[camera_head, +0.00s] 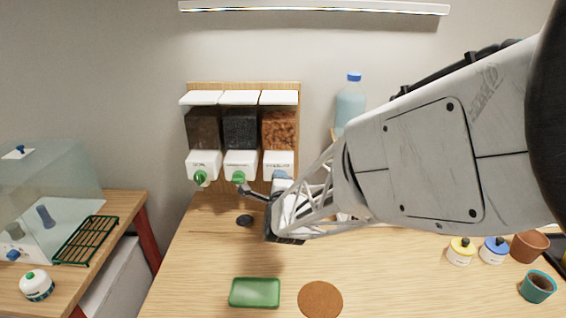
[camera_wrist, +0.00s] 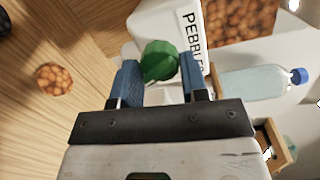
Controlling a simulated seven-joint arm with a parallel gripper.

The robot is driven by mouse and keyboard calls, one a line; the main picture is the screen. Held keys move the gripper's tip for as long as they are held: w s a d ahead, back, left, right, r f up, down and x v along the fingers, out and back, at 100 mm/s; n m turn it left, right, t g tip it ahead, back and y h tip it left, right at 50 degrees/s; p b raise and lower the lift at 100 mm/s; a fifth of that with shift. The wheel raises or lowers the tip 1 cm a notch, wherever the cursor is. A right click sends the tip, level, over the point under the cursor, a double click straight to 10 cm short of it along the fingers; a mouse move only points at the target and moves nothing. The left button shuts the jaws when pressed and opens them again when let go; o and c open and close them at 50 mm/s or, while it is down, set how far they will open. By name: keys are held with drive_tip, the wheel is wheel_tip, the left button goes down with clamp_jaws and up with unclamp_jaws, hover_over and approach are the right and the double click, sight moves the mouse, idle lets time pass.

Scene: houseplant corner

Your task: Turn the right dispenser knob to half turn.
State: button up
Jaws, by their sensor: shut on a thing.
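The right dispenser (camera_head: 278,160) is white, with a clear hopper of orange-brown pebbles, at the right end of a wooden-backed row of three. Its green knob (camera_wrist: 160,60) shows in the wrist view beside the "PEBBLE" label (camera_wrist: 190,35). My gripper (camera_head: 268,184) is at the front of this dispenser. In the wrist view its blue fingers (camera_wrist: 159,80) are on either side of the knob, shut on it. In the head view my gripper hides this knob. The knob's turn angle is hard to read.
The middle dispenser knob (camera_head: 238,177) and left dispenser knob (camera_head: 200,177) are close on the left. A round patch of pebbles (camera_wrist: 54,79) and a dark patch (camera_head: 244,220) lie on the table below. A bottle (camera_head: 350,103) stands right. A green tray (camera_head: 255,292) lies in front.

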drive_tip(key=m, duration=0.4)
drive_tip(key=shift+m+t, duration=0.3)
idle(0.4)
drive_tip(key=o, duration=0.9)
drive_tip(key=shift+s, duration=0.1)
drive_tip(key=s+d, duration=0.1)
drive_tip(key=s, duration=0.6)
drive_tip(key=shift+s, duration=0.25)
